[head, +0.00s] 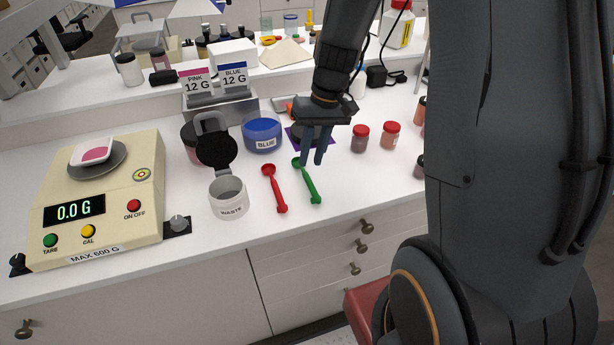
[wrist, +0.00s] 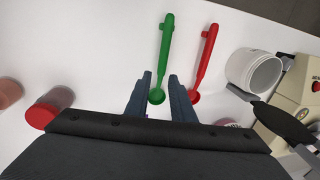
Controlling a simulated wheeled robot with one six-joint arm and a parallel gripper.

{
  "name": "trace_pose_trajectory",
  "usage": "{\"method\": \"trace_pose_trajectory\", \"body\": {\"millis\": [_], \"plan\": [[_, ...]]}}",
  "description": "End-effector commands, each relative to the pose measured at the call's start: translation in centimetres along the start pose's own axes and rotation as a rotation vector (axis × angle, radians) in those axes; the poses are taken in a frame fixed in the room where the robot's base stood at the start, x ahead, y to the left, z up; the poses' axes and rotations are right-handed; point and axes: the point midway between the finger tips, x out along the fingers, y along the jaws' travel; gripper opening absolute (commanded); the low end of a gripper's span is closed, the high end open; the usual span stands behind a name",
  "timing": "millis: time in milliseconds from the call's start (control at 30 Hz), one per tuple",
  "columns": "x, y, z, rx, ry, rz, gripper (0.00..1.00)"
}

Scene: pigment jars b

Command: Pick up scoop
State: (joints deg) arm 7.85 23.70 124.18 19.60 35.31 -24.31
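A green scoop (head: 308,183) and a red scoop (head: 275,190) lie side by side on the white counter (head: 240,252). Both show in the wrist view, the green scoop (wrist: 164,50) left of the red scoop (wrist: 206,55). My gripper (head: 312,160) is open and empty, with its fingers pointing down near the bowl end of the green scoop. In the wrist view the fingertips (wrist: 160,78) appear on either side of the green scoop's lower part, its bowl showing between the fingers. The red scoop's bowl is close to the right finger. I cannot tell how high the fingers are.
A white waste jar (head: 229,197) with its black lid raised stands left of the red scoop. The scale (head: 100,205) reads 0.0 G further left. A blue jar (head: 262,133) stands behind the scoops. Red-lidded jars (head: 360,140) stand to the right. The counter's front edge is near the handles.

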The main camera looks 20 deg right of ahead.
Motion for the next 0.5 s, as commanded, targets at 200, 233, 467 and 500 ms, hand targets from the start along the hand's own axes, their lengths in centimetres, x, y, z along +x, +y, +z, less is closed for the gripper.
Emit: {"method": "trace_pose_trajectory", "body": {"millis": [200, 233, 467, 500], "plan": [[2.0, -0.2, 0.3, 0.001, -0.004, 0.000, 0.22], [2.3, -0.3, 0.3, 0.002, -0.004, 0.000, 0.22], [4.6, -0.3, 0.2, 0.003, -0.002, 0.001, 0.22], [4.8, -0.2, 0.2, 0.003, -0.001, 0.001, 0.22]]}}
